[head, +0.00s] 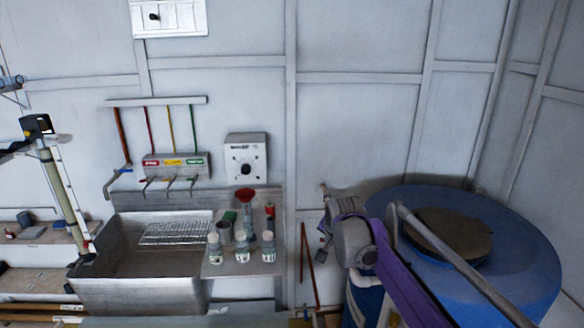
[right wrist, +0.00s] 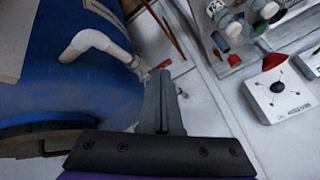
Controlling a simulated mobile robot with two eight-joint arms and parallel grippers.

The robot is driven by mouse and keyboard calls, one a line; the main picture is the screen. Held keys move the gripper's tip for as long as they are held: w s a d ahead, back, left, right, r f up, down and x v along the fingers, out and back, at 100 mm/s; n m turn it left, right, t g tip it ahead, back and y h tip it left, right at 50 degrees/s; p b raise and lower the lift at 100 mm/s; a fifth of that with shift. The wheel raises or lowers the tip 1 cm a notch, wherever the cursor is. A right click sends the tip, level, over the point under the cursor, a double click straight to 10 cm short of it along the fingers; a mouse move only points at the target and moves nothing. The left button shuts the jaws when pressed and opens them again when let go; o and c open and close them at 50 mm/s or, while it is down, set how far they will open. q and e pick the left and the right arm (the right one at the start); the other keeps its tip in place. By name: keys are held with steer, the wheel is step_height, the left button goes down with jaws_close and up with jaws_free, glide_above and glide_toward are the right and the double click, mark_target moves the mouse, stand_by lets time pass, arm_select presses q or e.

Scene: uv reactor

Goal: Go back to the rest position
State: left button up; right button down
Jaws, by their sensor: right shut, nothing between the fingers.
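My right arm, with purple links, reaches in from the lower right in the head view. Its gripper (head: 324,250) is in front of the wall, between the sink bench and the blue tank (head: 530,235). In the right wrist view the fingers of this gripper (right wrist: 162,95) are together with nothing between them. They point toward the wall and floor area beside a white pipe (right wrist: 95,42) on the tank. My left gripper does not show in the head view.
A metal sink (head: 140,295) with a wire rack (head: 176,233) stands left of centre. Several bottles and a red funnel (head: 245,194) stand on its side shelf. A control box (head: 246,157) hangs above. The round tank lies close under my right arm.

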steer(key=s+d+f+n, duration=0.1)
steer(key=s+d+n, duration=0.1)
steer(key=s, duration=0.7)
steer(key=s+d+n, duration=0.1)
steer(key=s+n, duration=0.1)
steer(key=s, duration=0.7)
steer(key=s+f+n, duration=0.1)
steer(key=s+f, duration=0.4)
steer(key=s, duration=0.4)
steer(key=s+d+f+n+g, duration=0.1)
steer(key=s+f+n, duration=0.1)
steer(key=s+f, duration=0.4)
steer(key=s, duration=0.4)
steer(key=shift+d+n, duration=0.2)
steer(key=shift+n, duration=0.1)
